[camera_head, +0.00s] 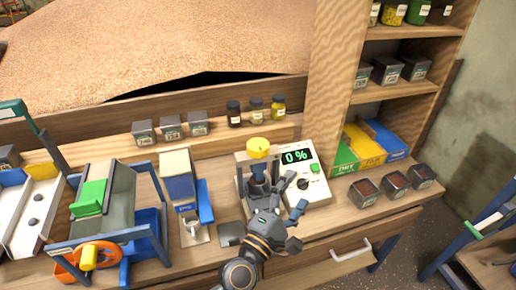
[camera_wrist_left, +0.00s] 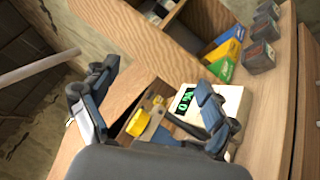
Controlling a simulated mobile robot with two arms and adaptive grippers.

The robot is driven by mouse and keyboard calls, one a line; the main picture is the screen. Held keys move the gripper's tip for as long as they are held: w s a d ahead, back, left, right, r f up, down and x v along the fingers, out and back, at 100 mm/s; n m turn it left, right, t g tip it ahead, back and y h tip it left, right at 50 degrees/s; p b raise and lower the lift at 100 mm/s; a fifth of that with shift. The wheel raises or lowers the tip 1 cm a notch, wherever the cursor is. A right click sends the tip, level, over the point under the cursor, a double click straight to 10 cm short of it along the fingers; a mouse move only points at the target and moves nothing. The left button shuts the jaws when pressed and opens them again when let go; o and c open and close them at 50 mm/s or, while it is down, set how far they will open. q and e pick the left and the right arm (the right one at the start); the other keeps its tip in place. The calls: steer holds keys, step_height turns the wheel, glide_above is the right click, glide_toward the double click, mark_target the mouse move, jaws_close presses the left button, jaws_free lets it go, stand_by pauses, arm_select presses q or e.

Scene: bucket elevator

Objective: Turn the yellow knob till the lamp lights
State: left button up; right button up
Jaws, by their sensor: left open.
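The yellow knob (camera_head: 258,147) sits on top of a small upright stand beside a pale meter box (camera_head: 310,190). The meter's display (camera_head: 297,156) reads 0 % in green. A small green spot (camera_head: 315,168), possibly the lamp, and a black dial (camera_head: 303,184) are on its face; I cannot tell whether the spot is lit. My left gripper (camera_head: 281,192) is open and empty, in front of the stand and partly over the meter. In the left wrist view the yellow knob (camera_wrist_left: 137,122) shows low between the spread fingers (camera_wrist_left: 152,88), apart from them. My right gripper is not seen.
Several small jars (camera_head: 255,109) and grey bins (camera_head: 171,128) line the back ledge. Grain fills the back.

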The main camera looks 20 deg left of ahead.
arm_select(q)
steer(key=w+a+n+t+y, duration=0.2)
steer(key=w+a+n+y, duration=0.2)
steer(key=n+y, duration=0.5)
steer(key=n+g+y, duration=0.5)
steer(key=n, duration=0.9)
glide_toward(258, 148)
steer(key=x, duration=0.4)
steer(key=f+x, duration=0.1)
steer(key=x, duration=0.3)
steer(key=b+x, duration=0.1)
steer(key=x, duration=0.3)
steer(key=shift+d+f, duration=0.1)
steer(key=shift+f, duration=0.25)
steer(key=c, duration=1.2)
